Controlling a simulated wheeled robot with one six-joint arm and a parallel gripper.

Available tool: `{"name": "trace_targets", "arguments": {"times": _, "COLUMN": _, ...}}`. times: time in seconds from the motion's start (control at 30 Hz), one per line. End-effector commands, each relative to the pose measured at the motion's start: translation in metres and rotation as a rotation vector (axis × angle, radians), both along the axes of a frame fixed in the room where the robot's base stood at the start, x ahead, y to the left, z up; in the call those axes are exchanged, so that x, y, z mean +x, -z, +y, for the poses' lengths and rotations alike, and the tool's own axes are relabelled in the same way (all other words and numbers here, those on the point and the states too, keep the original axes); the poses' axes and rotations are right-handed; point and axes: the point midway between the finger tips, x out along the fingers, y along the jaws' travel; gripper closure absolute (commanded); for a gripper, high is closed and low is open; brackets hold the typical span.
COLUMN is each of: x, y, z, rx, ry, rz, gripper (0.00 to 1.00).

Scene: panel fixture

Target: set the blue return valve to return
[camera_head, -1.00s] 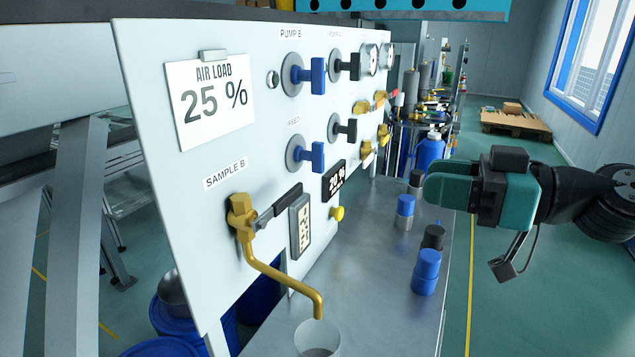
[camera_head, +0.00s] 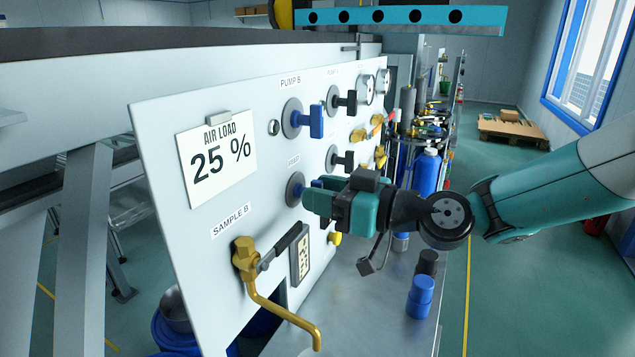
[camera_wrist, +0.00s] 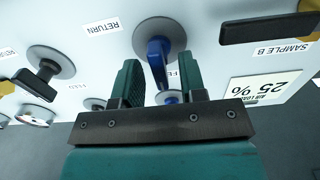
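The lower blue valve (camera_head: 296,190) sits on a grey disc on the white panel, above the SAMPLE B label; my gripper partly hides it in the head view. The wrist view appears upside down and shows its blue handle (camera_wrist: 158,60) pointing toward the partly hidden FEED label (camera_wrist: 173,73). The RETURN label (camera_wrist: 103,28) is to one side of the disc. My gripper (camera_head: 317,200) is in front of this valve. In the wrist view my gripper (camera_wrist: 162,85) is open, its teal fingers on either side of the handle. Contact cannot be told.
Another blue valve (camera_head: 311,122) is above, under PUMP B. Black-handled valves (camera_head: 343,160) are farther along the panel. A brass tap (camera_head: 245,258) with a dark lever and a curved spout sticks out below.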

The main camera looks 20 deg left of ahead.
Motion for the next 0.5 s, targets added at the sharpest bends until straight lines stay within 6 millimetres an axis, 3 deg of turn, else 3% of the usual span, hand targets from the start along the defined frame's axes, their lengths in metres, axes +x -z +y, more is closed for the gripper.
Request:
{"name": "trace_targets", "arguments": {"times": 0.4, "x": 0.0008, "y": 0.0001, "z": 0.0098, "rx": 0.001, "ry": 0.001, "rz": 0.0, "gripper": 0.62}}
{"name": "trace_targets", "arguments": {"times": 0.5, "x": 0.0009, "y": 0.0, "z": 0.0097, "rx": 0.001, "ry": 0.001, "rz": 0.0, "gripper": 0.82}}
